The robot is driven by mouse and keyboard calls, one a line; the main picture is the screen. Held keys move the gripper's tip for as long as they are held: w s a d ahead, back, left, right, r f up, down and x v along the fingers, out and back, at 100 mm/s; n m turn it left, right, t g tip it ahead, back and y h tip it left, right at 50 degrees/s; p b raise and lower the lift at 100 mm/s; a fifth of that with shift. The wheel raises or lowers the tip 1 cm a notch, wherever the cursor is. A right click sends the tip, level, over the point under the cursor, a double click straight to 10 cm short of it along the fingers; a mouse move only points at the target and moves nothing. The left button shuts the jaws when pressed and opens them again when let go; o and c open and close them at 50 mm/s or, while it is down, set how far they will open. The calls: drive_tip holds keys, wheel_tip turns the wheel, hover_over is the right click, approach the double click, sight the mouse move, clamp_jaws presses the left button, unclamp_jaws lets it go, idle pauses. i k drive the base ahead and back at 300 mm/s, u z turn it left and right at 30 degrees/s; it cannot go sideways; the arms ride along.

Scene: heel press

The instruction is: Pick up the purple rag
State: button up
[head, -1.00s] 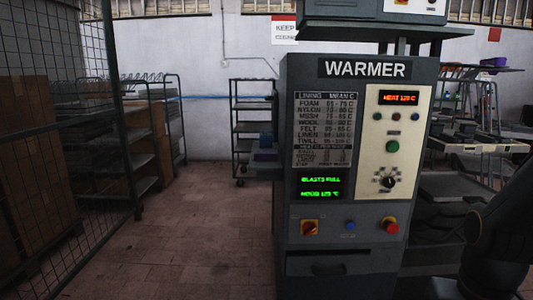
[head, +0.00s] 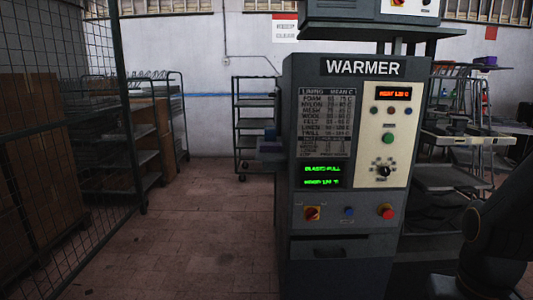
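I see no purple rag that I can make out in the head view. A small purple item (head: 486,60) sits high on the rack at the back right, too small and far to tell what it is. My gripper is not in view. Only a dark part of my own arm shows at the right edge, in front of the shelving.
A grey WARMER cabinet (head: 345,215) with dials, buttons and lit readouts stands close ahead. A wire mesh fence (head: 100,120) runs along the left. A shelf rack (head: 256,125) stands by the back wall. Tiled floor (head: 205,225) is clear left of the cabinet.

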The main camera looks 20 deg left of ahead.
sight(264, 148)
drive_tip(key=z, duration=0.65)
drive_tip(key=k, duration=0.1)
drive_tip(key=u, duration=2.05)
drive_tip(key=i, duration=0.6)
drive_tip(key=u, duration=0.75)
drive_tip(key=i, duration=1.65)
drive_tip(key=z, duration=1)
drive_tip(key=i, duration=0.7)
drive_tip(key=z, duration=0.7)
